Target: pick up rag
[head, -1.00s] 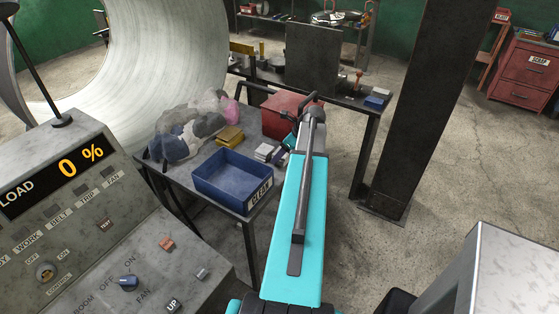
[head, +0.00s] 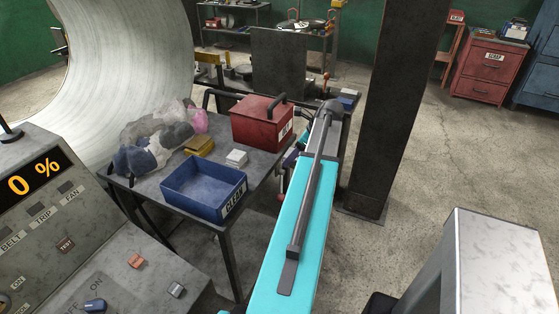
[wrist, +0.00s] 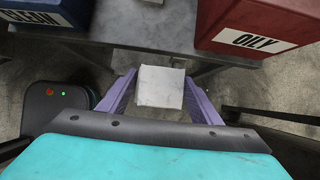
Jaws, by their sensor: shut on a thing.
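In the wrist view, a folded white rag (wrist: 160,87) sits between the purple fingers of my gripper (wrist: 160,95). The gripper is shut on it, just off the near edge of the grey table (wrist: 150,30). In the head view, my gripper (head: 290,163) is partly hidden by my arm, beside the right edge of the table, and the held rag is hard to make out there. Another folded white cloth (head: 236,158) lies on the table between the blue bin and the red box.
The blue CLEAN bin (head: 205,207) looks empty. The red OILY box (head: 263,137) is closed, with a handle. A yellow folded cloth (head: 199,146) and a crumpled rag pile (head: 152,143) lie left. A dark column (head: 397,90) stands right of my arm.

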